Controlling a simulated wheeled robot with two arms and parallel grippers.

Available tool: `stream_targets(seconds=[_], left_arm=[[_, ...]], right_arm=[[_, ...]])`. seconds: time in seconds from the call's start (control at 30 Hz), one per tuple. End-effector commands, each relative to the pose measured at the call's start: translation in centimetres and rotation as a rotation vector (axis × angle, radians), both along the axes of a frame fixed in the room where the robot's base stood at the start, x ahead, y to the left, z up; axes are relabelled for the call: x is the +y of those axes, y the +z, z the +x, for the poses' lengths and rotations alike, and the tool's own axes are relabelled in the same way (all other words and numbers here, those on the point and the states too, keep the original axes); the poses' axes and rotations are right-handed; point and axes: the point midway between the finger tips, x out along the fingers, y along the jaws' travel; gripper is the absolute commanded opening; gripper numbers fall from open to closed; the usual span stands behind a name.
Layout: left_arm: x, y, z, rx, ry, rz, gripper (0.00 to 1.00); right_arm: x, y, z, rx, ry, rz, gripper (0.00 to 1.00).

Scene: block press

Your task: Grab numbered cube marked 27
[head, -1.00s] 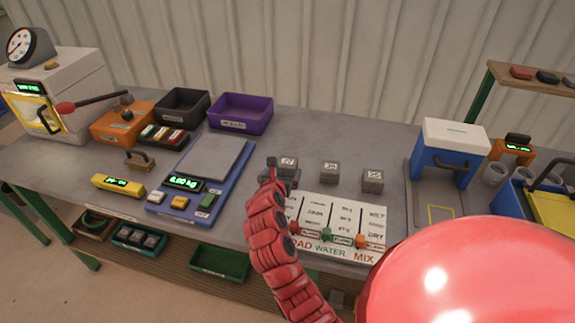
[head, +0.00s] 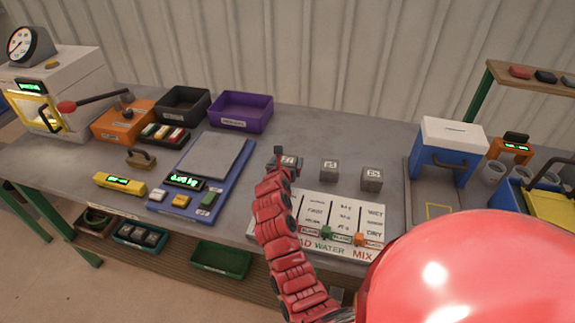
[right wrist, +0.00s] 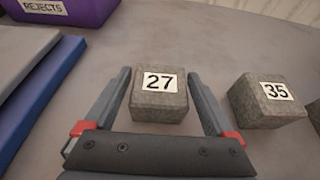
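The grey cube marked 27 (right wrist: 159,94) sits on the table in the right wrist view. It lies between the two fingers of my right gripper (right wrist: 160,100), which is open around it with gaps at both sides. In the head view the right gripper (head: 283,158) is at the leftmost of three cubes and partly hides cube 27 (head: 290,162). The cube marked 35 (right wrist: 267,101) stands to the right, also in the head view (head: 329,170). A third grey cube (head: 371,179) is farther right. My left gripper is not in view.
A blue scale (head: 207,180) lies left of the cubes, with a purple rejects bin (head: 240,112) behind it. A white chart board (head: 343,216) lies in front of the cubes. A blue and white press (head: 448,150) stands to the right. The table behind the cubes is clear.

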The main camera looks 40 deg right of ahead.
Motion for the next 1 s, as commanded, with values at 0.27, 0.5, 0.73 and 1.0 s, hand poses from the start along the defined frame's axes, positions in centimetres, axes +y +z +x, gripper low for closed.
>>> stream_targets(seconds=[0.27, 0.5, 0.73, 1.0], left_arm=[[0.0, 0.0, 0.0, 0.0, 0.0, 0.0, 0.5], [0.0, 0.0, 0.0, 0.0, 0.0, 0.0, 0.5], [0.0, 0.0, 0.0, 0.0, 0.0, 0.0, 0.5], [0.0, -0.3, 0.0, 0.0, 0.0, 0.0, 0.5]], right_arm=[[0.0, 0.0, 0.0, 0.001, 0.0, 0.001, 0.37], [0.0, 0.0, 0.0, 0.001, 0.0, 0.001, 0.0], [0.0, 0.0, 0.0, 0.0, 0.0, 0.0, 0.0], [0.1, 1.8, 0.1, -0.002, 0.001, -0.003, 0.0]])
